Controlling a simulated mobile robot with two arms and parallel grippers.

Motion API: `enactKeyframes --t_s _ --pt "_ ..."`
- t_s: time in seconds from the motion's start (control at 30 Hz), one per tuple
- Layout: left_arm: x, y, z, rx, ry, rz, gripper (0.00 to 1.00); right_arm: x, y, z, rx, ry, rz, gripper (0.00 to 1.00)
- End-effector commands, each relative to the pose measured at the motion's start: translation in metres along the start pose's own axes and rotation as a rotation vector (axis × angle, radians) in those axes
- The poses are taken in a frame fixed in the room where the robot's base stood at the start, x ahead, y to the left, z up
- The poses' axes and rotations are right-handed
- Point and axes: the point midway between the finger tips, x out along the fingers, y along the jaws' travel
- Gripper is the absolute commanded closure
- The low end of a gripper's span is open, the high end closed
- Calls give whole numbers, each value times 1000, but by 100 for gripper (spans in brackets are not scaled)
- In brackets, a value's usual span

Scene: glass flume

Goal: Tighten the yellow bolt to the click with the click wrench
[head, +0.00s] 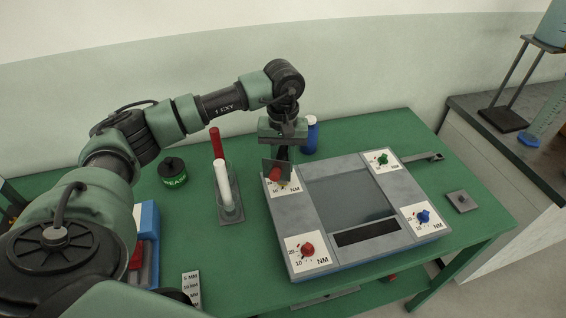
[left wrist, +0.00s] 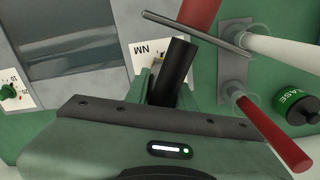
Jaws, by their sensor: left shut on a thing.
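My left gripper (head: 281,152) is above the back left corner of the grey plate (head: 285,222), pointing down. It is shut on a tool, apparently the click wrench: a dark cylinder (left wrist: 174,72) between the fingers, with a thin grey bar (left wrist: 195,34) and a red part (left wrist: 204,12) beyond. In the head view the red part (head: 273,175) shows just below the gripper, over the back left dial card (head: 291,187). The yellow bolt at that corner is mostly hidden by the tool; I cannot tell whether the tool touches it. My right gripper is not in view.
Red (head: 307,249), blue (head: 423,216) and green (head: 383,158) bolts sit at the other corners. Left of the plate stand a rack (head: 231,210) with red and white handles and a grease pot (head: 172,172). A blue bottle (head: 311,136) stands behind. A small grey block (head: 461,201) lies right.

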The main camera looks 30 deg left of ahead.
Motion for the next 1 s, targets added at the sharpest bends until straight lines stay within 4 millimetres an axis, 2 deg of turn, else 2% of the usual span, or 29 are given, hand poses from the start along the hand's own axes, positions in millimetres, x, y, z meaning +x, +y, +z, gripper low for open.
enactKeyframes --t_s 1.0 --pt "0 0 0 155 0 2 100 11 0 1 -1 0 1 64"
